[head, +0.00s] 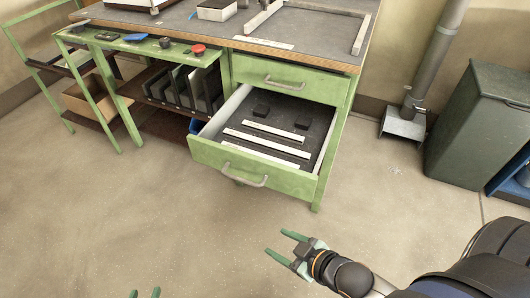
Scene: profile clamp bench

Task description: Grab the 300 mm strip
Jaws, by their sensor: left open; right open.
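Three pale strips lie in the open drawer (195,150): a short one (273,130) at the back, a longer one (267,144) in the middle and one (261,156) nearest the drawer front, partly hidden by it. Another pale strip (262,43) lies flat near the bench top's front edge. I cannot read any lengths, so I cannot tell which is the 300 mm strip. My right gripper (280,244) is open and empty over the floor, in front of the drawer and apart from it. My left gripper (145,293) shows only its green fingertips at the bottom edge, apart and empty.
Two small dark blocks (261,110) lie at the back of the drawer. A closed drawer (295,80) is above it. A green trolley or shelf with upright dark plates (185,90) stands left. A dark green bin (475,125) stands right. The floor in front is clear.

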